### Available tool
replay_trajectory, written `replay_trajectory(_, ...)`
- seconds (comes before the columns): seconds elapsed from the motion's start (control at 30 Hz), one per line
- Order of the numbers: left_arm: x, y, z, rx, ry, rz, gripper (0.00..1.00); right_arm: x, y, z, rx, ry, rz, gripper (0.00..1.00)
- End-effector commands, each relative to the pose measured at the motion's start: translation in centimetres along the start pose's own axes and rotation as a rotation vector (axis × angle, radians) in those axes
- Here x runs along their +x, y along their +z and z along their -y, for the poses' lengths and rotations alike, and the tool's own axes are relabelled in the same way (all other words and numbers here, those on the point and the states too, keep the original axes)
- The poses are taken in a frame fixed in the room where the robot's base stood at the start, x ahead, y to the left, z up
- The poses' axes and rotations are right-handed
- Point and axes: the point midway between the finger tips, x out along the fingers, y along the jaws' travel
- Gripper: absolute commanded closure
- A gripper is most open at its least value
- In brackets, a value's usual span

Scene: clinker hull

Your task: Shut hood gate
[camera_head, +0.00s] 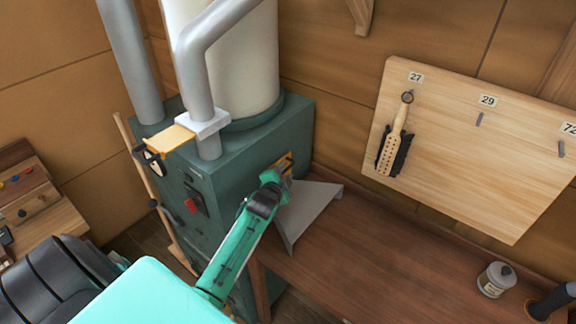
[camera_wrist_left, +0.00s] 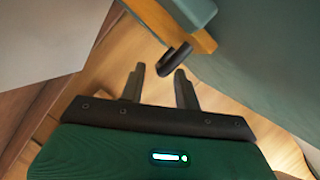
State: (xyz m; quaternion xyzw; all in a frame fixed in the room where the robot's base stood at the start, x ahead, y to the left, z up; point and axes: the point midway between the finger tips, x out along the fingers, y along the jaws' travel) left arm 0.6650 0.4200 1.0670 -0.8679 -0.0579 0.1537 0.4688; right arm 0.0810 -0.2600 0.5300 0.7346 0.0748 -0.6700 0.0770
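The orange hood gate (camera_head: 287,162) sticks out from the right side of the green machine, above the grey hood (camera_head: 312,208). My left gripper (camera_head: 280,172) is right at it and partly hides it. In the left wrist view the gate's orange slide (camera_wrist_left: 165,18) carries a black handle (camera_wrist_left: 174,58). My left gripper there (camera_wrist_left: 158,84) is open, its two fingers apart. The handle lies just ahead of the fingertips, nearer the right finger; whether it touches is unclear. How far the slide is out is hard to tell. My right gripper is not in view.
The green machine (camera_head: 240,165) has grey ducts and a second gate with an orange slide (camera_head: 171,139) on top. A wooden workbench (camera_head: 370,265) bears a small can (camera_head: 496,279).

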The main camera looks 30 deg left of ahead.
Motion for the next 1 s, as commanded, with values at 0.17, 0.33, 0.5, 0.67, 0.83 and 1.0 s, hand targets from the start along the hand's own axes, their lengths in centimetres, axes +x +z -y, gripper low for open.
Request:
replay_trajectory(0.17,2.1,-0.1,0.1,0.000,0.000,0.000,0.67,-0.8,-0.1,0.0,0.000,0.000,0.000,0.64)
replay_trajectory(0.33,3.1,0.0,0.0,0.000,0.001,0.001,0.67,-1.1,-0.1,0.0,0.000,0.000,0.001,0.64)
replay_trajectory(0.5,3.4,0.0,0.0,0.000,0.000,-0.001,0.67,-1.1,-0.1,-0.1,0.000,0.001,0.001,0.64)
replay_trajectory(0.67,3.4,0.0,0.0,0.000,0.000,-0.001,0.67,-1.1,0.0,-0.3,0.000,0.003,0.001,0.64)
replay_trajectory(0.83,3.3,0.0,0.0,0.000,0.000,0.000,0.97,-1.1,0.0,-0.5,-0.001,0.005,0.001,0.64)
replay_trajectory(1.0,3.3,0.0,0.0,0.000,0.000,0.000,1.00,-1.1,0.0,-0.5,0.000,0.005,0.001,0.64)
